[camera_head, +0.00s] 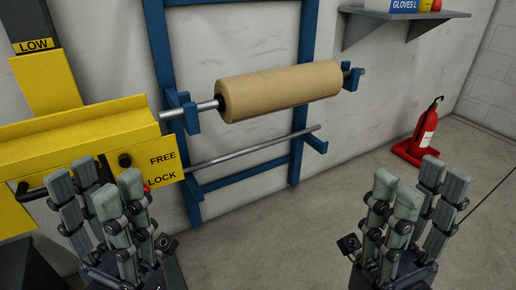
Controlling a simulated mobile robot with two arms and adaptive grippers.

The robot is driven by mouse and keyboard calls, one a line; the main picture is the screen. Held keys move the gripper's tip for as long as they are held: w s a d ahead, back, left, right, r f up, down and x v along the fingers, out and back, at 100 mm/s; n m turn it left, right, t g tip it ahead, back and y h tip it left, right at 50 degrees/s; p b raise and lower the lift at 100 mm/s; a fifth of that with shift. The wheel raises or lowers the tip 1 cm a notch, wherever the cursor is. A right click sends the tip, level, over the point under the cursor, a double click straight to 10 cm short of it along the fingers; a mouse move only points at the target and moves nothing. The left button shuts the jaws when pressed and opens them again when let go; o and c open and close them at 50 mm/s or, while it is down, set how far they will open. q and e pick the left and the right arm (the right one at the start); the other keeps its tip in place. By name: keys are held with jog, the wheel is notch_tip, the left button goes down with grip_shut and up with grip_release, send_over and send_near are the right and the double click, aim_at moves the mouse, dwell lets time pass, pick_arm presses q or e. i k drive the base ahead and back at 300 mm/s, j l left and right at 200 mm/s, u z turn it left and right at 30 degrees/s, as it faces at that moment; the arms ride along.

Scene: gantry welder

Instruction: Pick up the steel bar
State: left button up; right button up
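A bare steel bar (250,149) lies across the lower blue brackets of a blue wall rack (303,100), tilted up toward the right in the picture. Its left end is near the yellow machine. My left gripper (96,187) is open and empty, in front of the yellow machine, to the left of the bar and nearer to me. My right gripper (418,188) is open and empty over the floor, to the right of the bar and nearer to me. Neither gripper touches the bar.
A brown roll (280,91) on a rod sits in the upper brackets, above the bar. The yellow machine (80,127) has a FREE/LOCK panel with a black knob (125,160). A red fire extinguisher (426,128) stands at right, under a shelf (400,22). The middle floor is clear.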

aim_at(186, 170)
jog(key=i+l+u, duration=0.1)
jog(key=l, duration=0.35)
jog(key=i+l+u, duration=0.1)
jog(key=i+l, duration=0.15)
jog(key=l, duration=0.2)
jog(key=i+l, duration=0.15)
jog(key=l, duration=0.3)
jog(key=i+l+u, duration=0.15)
jog(key=l, duration=0.35)
jog(key=i+l+u, duration=0.1)
jog(key=l, duration=0.35)
jog(key=i+l+u, duration=0.1)
jog(key=l, duration=0.4)
jog(key=i+l, duration=0.25)
jog(key=i, duration=0.25)
